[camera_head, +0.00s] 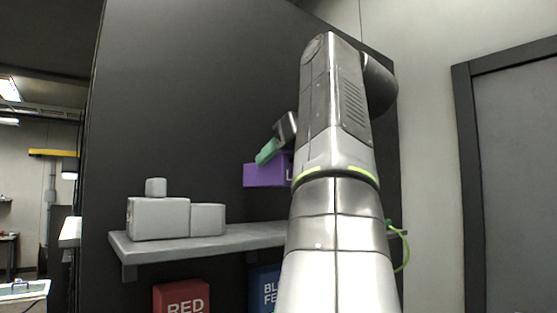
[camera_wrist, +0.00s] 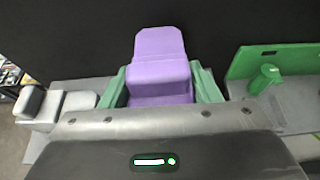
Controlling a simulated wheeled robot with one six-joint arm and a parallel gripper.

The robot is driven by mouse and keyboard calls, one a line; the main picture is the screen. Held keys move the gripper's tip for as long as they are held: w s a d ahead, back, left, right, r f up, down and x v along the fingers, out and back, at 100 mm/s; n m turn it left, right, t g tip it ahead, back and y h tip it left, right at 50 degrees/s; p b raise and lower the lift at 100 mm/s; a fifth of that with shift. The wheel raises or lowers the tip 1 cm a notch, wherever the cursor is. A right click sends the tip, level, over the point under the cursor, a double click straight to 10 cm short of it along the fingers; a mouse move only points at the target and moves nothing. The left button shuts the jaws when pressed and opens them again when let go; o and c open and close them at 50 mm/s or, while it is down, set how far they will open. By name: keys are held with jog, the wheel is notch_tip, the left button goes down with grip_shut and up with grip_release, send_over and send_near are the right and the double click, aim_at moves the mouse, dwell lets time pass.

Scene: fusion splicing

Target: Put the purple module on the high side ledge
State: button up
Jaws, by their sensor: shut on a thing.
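The purple module (camera_head: 262,175) is held in the air above the grey side ledge (camera_head: 240,238), against the dark panel, in the head view. My gripper (camera_head: 268,151) is shut on it; one green finger shows, and my arm hides the module's right part. In the wrist view the purple module (camera_wrist: 160,75) sits between the two green fingers of my gripper (camera_wrist: 160,88). The ledge's grey surface (camera_wrist: 290,112) shows below and to the right in that view. The module appears apart from the ledge, with a gap under it in the head view.
Grey boxes (camera_head: 158,218) stand on the ledge's left end, a small one on top. A green fixture (camera_wrist: 265,78) with a peg stands to the right in the wrist view. A red box (camera_head: 181,298) and a blue box (camera_head: 262,287) are below the ledge.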

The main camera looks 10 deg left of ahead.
jog(key=shift+w+a, duration=0.15)
jog(key=shift+f, duration=0.15)
jog(key=f, duration=0.5)
jog(key=shift+s+d+f, duration=0.25)
jog(key=shift+s+f, duration=0.05)
jog(key=shift+f, duration=0.35)
jog(key=shift+f, duration=0.55)
jog(key=o, duration=1.3)
jog(key=v, duration=1.3)
jog(key=shift+s+d, duration=0.25)
jog(key=shift+d, duration=0.1)
